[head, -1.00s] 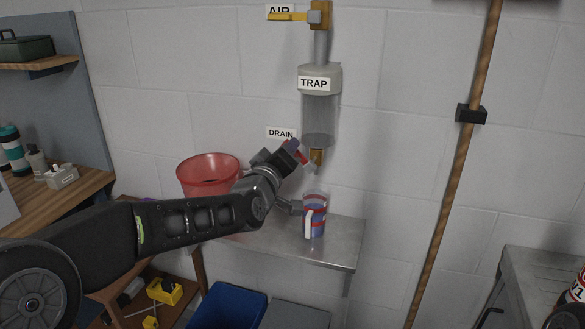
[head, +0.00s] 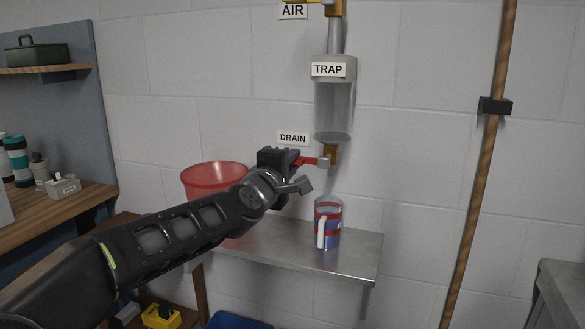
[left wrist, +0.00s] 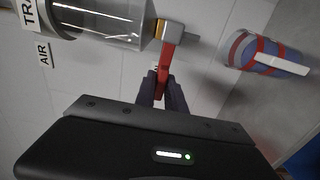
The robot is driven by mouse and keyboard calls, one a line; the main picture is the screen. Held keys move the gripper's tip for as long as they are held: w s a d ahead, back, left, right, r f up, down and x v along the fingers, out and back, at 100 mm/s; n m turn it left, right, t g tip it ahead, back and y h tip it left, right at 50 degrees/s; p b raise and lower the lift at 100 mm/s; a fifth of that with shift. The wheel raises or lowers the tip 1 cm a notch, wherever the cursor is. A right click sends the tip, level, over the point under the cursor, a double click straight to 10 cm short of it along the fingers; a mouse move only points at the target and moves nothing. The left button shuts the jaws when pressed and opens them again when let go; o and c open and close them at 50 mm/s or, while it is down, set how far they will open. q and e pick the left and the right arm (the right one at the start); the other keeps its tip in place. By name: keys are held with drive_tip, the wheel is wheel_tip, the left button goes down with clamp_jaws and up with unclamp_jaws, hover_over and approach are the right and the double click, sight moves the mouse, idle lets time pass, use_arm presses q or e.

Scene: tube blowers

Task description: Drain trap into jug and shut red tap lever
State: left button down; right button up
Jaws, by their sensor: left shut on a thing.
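The clear trap (head: 332,105) hangs on the wall above a brass drain tap (head: 331,153). The tap's red lever (head: 311,161) points left, roughly level; it also shows in the left wrist view (left wrist: 168,62). My left gripper (head: 296,158) is shut on the lever's outer end; its fingertips (left wrist: 162,88) hide that end. The clear jug (head: 328,226), with red bands, a white handle and bluish contents, stands upright on the metal shelf below the tap. It also shows in the left wrist view (left wrist: 266,55). No stream shows between tap and jug. My right gripper is out of view.
A red bucket (head: 214,176) stands on the metal shelf (head: 355,250), left of the jug and partly behind my left arm. A yellow air valve (head: 334,6) is above the trap. A brown vertical pipe (head: 480,170) runs down the wall at right.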

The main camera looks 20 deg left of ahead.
use_arm(q)
drive_tip(key=shift+f, duration=0.15)
idle(0.3)
drive_tip(key=c, duration=1.5)
unclamp_jaws()
drive_tip(key=s, duration=0.7)
drive_tip(key=shift+s+a, duration=0.3)
drive_tip(key=shift+s, duration=0.1)
